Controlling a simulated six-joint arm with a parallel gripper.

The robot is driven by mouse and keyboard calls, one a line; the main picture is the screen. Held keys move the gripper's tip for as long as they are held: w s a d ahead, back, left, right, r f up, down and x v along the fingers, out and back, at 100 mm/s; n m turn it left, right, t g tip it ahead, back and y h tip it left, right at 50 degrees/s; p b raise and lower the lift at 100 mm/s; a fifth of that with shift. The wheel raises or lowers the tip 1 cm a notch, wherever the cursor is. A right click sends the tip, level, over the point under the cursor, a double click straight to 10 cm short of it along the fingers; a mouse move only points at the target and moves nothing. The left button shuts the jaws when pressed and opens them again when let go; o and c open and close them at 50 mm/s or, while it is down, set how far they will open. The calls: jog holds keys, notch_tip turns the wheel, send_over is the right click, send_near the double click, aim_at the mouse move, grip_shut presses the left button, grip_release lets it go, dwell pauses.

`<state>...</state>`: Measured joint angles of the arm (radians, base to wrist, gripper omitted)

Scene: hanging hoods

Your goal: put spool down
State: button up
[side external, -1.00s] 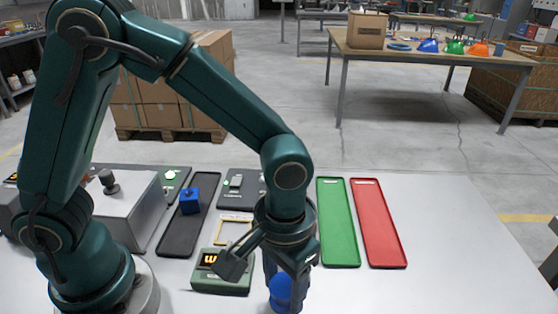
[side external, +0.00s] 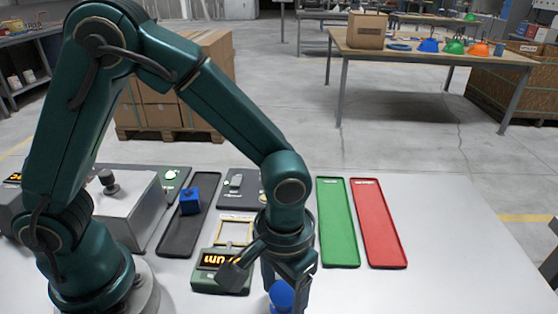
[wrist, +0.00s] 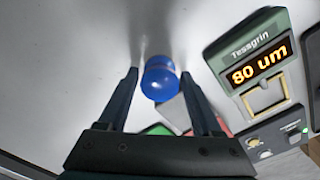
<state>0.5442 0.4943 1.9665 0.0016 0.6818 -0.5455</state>
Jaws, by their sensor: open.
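The blue spool (side external: 281,297) is at the bottom edge of the side view, partly cut off by it. In the wrist view the spool (wrist: 159,79) lies between the two finger ends. My gripper (side external: 286,292) is open, with its fingers pointing down around the spool. The wrist view also shows my gripper (wrist: 159,74) with a finger on either side of the spool. The spool's underside is hidden, so I cannot tell whether it rests on the table.
A green gauge (wrist: 258,64) reading "80 um" stands beside my gripper. A black tray (side external: 178,238) holds a blue block (side external: 190,201). A green tray (side external: 338,225) and a red tray (side external: 379,225) lie to the right. The grey table (side external: 455,240) is clear at far right.

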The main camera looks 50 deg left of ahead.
aim_at(283, 292)
notch_tip(283, 292, up, 12)
jog(key=s+a+r+t, duration=0.1)
jog(key=s+a+t, duration=0.1)
jog(key=a, duration=0.4)
jog(key=s+a+r+t, duration=0.1)
jog(key=s+a+t, duration=0.1)
jog(key=a, duration=0.4)
jog(key=shift+s+a+r+t, duration=0.3)
jog(key=shift+a+t, duration=0.1)
jog(key=shift+t, duration=0.3)
jog(key=o, duration=0.4)
jog(key=shift+s+a+f, duration=0.15)
jog(key=shift+s+a, duration=0.05)
jog(key=shift+a, duration=0.05)
jog(key=shift+c, duration=0.2)
